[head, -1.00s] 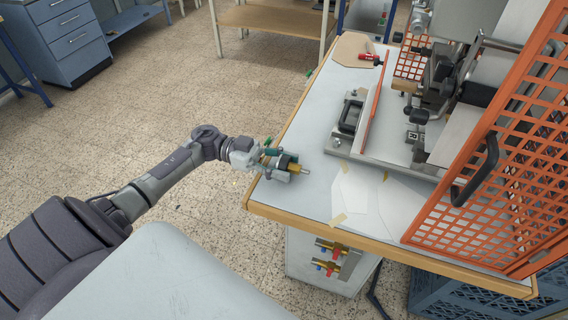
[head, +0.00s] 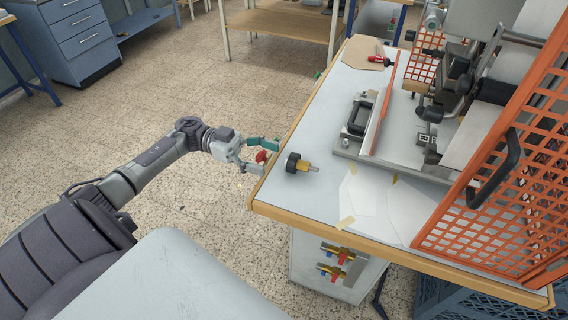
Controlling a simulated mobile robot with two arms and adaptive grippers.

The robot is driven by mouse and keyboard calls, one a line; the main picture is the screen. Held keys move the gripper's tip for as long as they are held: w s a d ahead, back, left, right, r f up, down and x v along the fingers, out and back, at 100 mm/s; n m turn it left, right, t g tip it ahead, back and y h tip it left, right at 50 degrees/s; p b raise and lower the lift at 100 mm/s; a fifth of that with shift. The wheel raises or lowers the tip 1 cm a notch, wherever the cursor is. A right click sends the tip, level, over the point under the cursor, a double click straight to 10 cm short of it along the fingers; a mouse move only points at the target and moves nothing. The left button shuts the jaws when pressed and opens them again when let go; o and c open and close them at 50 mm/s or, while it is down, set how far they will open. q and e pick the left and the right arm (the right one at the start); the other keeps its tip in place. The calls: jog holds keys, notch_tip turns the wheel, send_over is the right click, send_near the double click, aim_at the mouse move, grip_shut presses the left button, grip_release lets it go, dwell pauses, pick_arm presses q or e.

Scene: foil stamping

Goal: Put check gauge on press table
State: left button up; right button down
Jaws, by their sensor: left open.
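The check gauge (head: 299,164), with a black round head and a brass stem ending in a silver tip, lies on the press table (head: 292,203) near its left edge. Its tip points right. My left gripper (head: 272,157) is open and empty, just left of the gauge and apart from it, at the table's left edge. My right gripper is not in view.
The press (head: 432,120) stands on the table to the right, with an orange mesh guard (head: 500,190) at the front right. White sheets (head: 385,205) lie near the front edge. A red-handled tool (head: 379,60) lies on a board at the back.

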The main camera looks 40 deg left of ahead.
pick_arm(q)
jog(key=b+v, duration=0.1)
jog(key=v, duration=0.4)
jog(key=shift+s+a, duration=0.1)
jog(key=shift+a, duration=0.05)
dwell(0.4)
